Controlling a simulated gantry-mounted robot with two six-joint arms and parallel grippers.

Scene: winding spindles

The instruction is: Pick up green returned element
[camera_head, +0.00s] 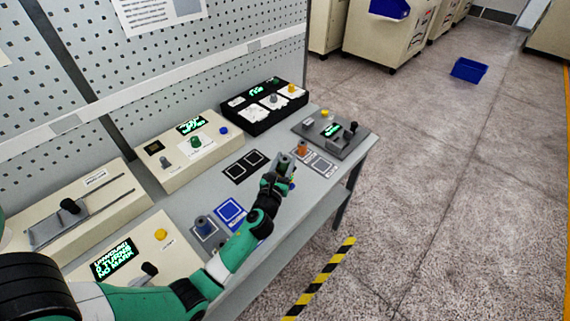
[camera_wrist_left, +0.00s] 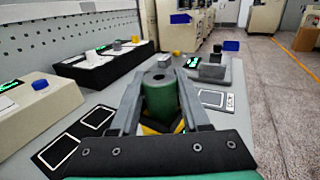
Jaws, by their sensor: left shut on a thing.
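The green element (camera_wrist_left: 160,98) is a green cylinder with a grey top and a hole in its centre. It stands upright between the two fingers of my left gripper (camera_wrist_left: 160,84), which is shut on it. A patch of yellow shows low around its base; I cannot tell whether the element touches the table. In the head view my left gripper (camera_head: 279,168) is over the right part of the workbench, and mostly hides the element (camera_head: 284,159). My right gripper is not in view.
An orange-topped element (camera_head: 303,148) stands just right of my gripper, near the grey device (camera_head: 340,147). A blue element (camera_head: 203,224) stands beside a blue mat (camera_head: 231,209). Beige boxes (camera_head: 174,178) and a black box (camera_head: 236,117) line the back. A black mat (camera_head: 238,174) is bare.

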